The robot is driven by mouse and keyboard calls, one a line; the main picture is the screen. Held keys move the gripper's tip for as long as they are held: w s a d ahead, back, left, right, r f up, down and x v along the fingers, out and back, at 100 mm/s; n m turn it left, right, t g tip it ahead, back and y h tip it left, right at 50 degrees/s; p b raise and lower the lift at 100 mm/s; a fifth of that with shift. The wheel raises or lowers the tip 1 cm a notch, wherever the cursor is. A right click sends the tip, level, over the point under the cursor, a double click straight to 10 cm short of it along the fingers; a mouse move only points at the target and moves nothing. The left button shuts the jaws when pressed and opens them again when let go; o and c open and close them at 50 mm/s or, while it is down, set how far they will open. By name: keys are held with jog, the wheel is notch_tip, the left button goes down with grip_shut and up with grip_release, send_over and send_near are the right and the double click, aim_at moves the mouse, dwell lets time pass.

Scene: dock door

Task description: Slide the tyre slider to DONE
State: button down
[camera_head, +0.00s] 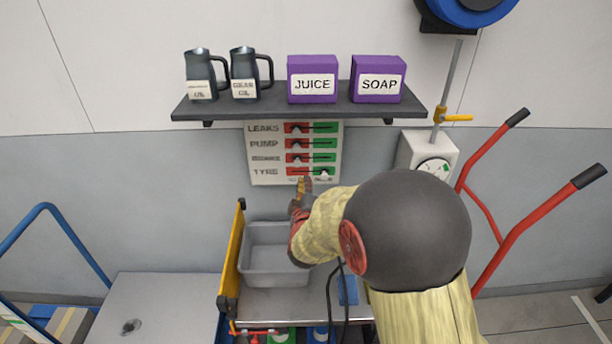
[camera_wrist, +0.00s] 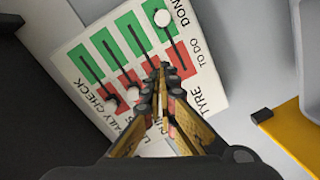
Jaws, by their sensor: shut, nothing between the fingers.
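The white slider board (camera_head: 245,180) hangs on the wall below the shelf, with rows LEAKS, PUMP, a blurred third name and TYRE. The tyre slider (camera_head: 323,171) is a pale knob at the right, green end of the bottom row. In the wrist view the tyre slider (camera_wrist: 162,18) sits on green beside the word DONE. The other rows' knobs are on red. My gripper (camera_head: 304,183) is at the board's lower edge, left of the tyre slider. In the wrist view my gripper (camera_wrist: 163,68) is shut and empty, over the red part, apart from the tyre slider.
A dark shelf (camera_head: 270,109) with jugs and purple boxes juts out above the board. A grey bin (camera_head: 275,274) on a cart with a yellow side (camera_head: 234,262) stands below. A gauge box (camera_head: 428,152) and a red hand truck (camera_head: 527,222) are at the right.

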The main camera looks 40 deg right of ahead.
jog(key=shift+p+v, duration=0.35)
jog(key=shift+v, duration=1.9)
jog(key=s+a+f+m+g+y, duration=0.1)
jog(key=a+f+m+g+y, duration=0.3)
jog(key=f, duration=0.6)
jog(key=s+a+f+m+g+y, duration=0.1)
jog(key=s+a+f+g+y, duration=0.1)
jog(key=s+a+y, duration=0.45)
jog(key=s+a+r+m+g, duration=0.1)
jog(key=s+a+r+g, duration=0.1)
jog(key=s+a+r, duration=0.4)
jog(key=s+a+r+m+g, duration=0.1)
jog(key=s+a+r+g, duration=0.15)
jog(key=s, duration=0.45)
jog(key=s+a+r+t, duration=0.1)
jog(key=s+r, duration=0.1)
jog(key=r, duration=0.3)
jog(key=s+a+r+n+t, duration=0.1)
jog(key=s+a+r, duration=0.1)
jog(key=r, duration=0.3)
jog(key=shift+s+r+h, duration=0.25)
jog(key=shift+s+h, duration=0.1)
jog(key=shift+h, duration=0.1)
